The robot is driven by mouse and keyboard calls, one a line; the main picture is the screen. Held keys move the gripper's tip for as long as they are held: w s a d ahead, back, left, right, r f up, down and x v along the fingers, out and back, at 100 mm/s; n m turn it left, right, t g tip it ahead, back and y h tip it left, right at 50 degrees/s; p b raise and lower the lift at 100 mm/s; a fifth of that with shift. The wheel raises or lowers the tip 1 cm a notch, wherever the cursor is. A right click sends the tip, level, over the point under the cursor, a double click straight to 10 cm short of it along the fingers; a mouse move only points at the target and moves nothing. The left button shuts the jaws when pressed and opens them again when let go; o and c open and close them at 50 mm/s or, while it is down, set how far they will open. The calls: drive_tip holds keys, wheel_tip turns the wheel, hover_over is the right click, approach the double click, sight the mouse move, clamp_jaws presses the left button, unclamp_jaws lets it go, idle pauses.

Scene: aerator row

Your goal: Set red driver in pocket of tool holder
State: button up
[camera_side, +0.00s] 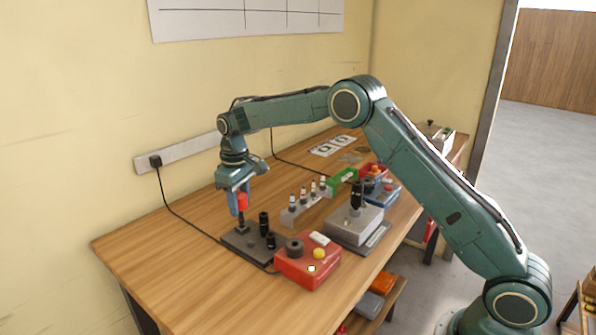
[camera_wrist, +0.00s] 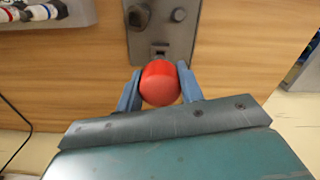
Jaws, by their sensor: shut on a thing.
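The red driver (camera_side: 242,201) is upright between the blue fingers of my gripper (camera_side: 238,205), which is shut on its red handle. In the wrist view, the round red end of the driver (camera_wrist: 160,84) shows between both fingertips (camera_wrist: 160,88). A dark grey plate, seemingly the tool holder (camera_side: 238,241), lies flat on the bench directly below the driver, with black upright parts on it. The holder also shows in the wrist view (camera_wrist: 165,32), with a small slot just beyond the driver. The driver's lower end looks dark and close to the plate; I cannot tell whether it is in a pocket.
A red control box (camera_side: 300,268) with a yellow button stands right of the holder. A rack (camera_side: 290,216) with several small bottles is behind, beside a grey machine block (camera_side: 352,225). A cable (camera_side: 185,217) runs along the left. The bench (camera_side: 165,265) is clear at the front left.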

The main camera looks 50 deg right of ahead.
drive_tip(key=shift+f, duration=1.1)
idle(1.6)
drive_tip(key=o, duration=1.4)
drive_tip(key=shift+c, duration=0.2)
drive_tip(key=shift+r, duration=3.55)
